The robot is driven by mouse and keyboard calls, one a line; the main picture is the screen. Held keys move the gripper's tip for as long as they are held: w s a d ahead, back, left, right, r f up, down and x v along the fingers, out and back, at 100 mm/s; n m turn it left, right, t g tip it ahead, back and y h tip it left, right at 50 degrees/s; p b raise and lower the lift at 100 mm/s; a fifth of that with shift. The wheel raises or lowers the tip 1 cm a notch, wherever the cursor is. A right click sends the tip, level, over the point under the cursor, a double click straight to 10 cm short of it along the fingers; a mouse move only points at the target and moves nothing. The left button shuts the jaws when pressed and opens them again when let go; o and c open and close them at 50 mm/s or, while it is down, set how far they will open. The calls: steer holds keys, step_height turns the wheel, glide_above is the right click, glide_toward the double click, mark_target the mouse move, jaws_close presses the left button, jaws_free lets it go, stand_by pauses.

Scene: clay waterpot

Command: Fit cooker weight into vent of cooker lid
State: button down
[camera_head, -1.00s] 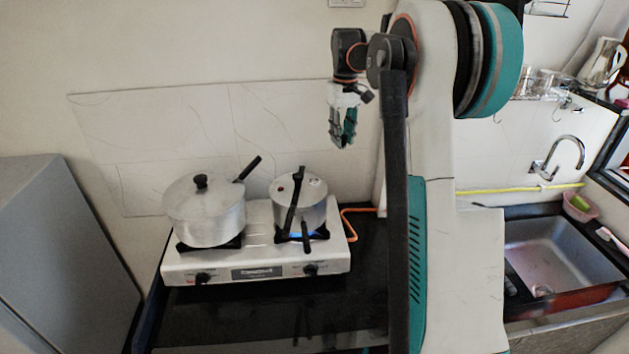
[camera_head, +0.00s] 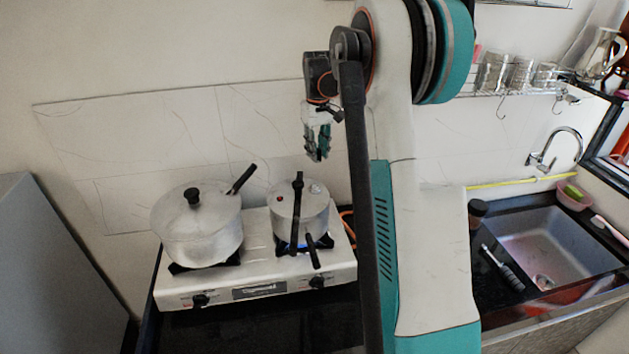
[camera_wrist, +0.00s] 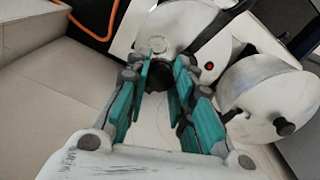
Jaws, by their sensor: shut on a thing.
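The pressure cooker (camera_head: 299,220) stands on the right burner of the stove. Its round lid (camera_head: 286,203) has a black handle (camera_head: 297,212) across it, a red dot on the left and a small pale fitting (camera_head: 315,189) on the right. My gripper (camera_head: 318,157) is in the air above and slightly right of the lid, pointing down, apart from it. In the wrist view my gripper (camera_wrist: 160,70) is shut on a small dark thing (camera_wrist: 158,80), apparently the cooker weight. Beyond it the lid (camera_wrist: 185,35) shows a pale round fitting (camera_wrist: 158,44); I cannot tell whether this is the vent.
A larger lidded pot (camera_head: 197,232) with a black knob stands on the left burner of the stove (camera_head: 258,288). A tiled wall is close behind. A grey cabinet (camera_head: 60,280) is at left, and a sink (camera_head: 545,245) is at right.

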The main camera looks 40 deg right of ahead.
steer(key=w+f, duration=0.1)
steer(key=f, duration=0.4)
steer(key=w+f, duration=0.1)
steer(key=f, duration=0.2)
steer(key=shift+w+d, duration=0.1)
steer(key=shift+w, duration=0.25)
steer(key=shift+s+f, duration=0.2)
steer(key=shift+s, duration=0.3)
steer(key=shift+s+f, duration=0.2)
steer(key=shift+f, duration=0.05)
steer(key=f, duration=0.3)
steer(key=shift+w+f, duration=0.45)
steer(key=shift+s, duration=0.25)
steer(key=c, duration=1.7)
jaws_free()
steer(key=shift+s, duration=0.1)
steer(key=shift+w, duration=0.2)
